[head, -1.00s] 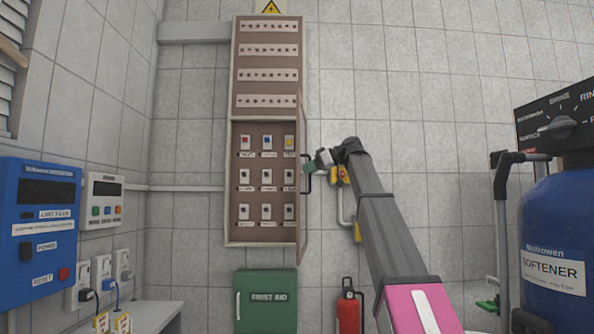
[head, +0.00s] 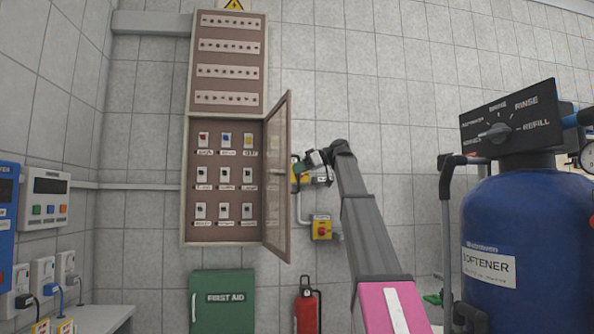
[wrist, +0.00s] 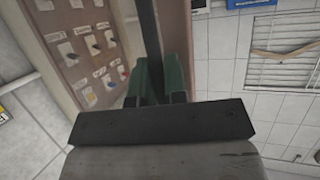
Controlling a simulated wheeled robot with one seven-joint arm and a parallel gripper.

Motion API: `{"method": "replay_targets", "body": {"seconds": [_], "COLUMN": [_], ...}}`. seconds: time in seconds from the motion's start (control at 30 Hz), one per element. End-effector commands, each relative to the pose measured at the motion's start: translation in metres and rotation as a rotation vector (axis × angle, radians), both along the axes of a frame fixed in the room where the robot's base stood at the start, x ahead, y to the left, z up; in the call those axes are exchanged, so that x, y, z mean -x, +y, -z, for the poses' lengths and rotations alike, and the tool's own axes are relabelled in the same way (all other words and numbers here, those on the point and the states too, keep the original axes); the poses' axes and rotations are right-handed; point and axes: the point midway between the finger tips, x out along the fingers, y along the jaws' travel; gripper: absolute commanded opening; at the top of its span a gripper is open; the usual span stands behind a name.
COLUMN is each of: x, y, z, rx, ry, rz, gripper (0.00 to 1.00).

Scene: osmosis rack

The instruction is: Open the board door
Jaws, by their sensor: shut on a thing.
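The electrical board (head: 225,185) hangs on the tiled wall, with rows of labelled switches in its lower part. Its framed see-through door (head: 278,215) is hinged on the right side and stands swung out, partly open. My gripper (head: 299,172) is on the right, outer side of the door in the head view. In the wrist view its green fingers (wrist: 160,82) are shut on the dark door handle bar (wrist: 149,35). Some switches (wrist: 93,42) show at the left there. In the head view the door edge hides part of the grip.
A green first aid box (head: 223,300) and a red extinguisher (head: 307,308) are below the board. A yellow-red switch box (head: 321,230) is on the wall behind my arm. A blue softener tank (head: 535,250) stands at right. A white controller (head: 45,198) is on the left wall.

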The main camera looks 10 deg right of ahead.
Motion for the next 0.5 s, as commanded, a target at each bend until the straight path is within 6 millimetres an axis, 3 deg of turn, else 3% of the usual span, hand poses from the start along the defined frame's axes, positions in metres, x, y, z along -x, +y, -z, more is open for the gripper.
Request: {"method": "replay_targets", "body": {"seconds": [0.07,0.1,0.17,0.5], "x": [0.0011,0.0011,0.001,0.0006], "y": [-0.0003,-0.0003,-0.0002,-0.0023], "z": [0.0018,0.0018,0.0016,-0.0005], "rx": [0.003,0.003,0.004,0.001], "ry": [0.007,0.007,0.005,0.002], "rz": [0.0,0.0,0.001,0.001], "gripper": [0.0,0.16,0.35,0.37]}}
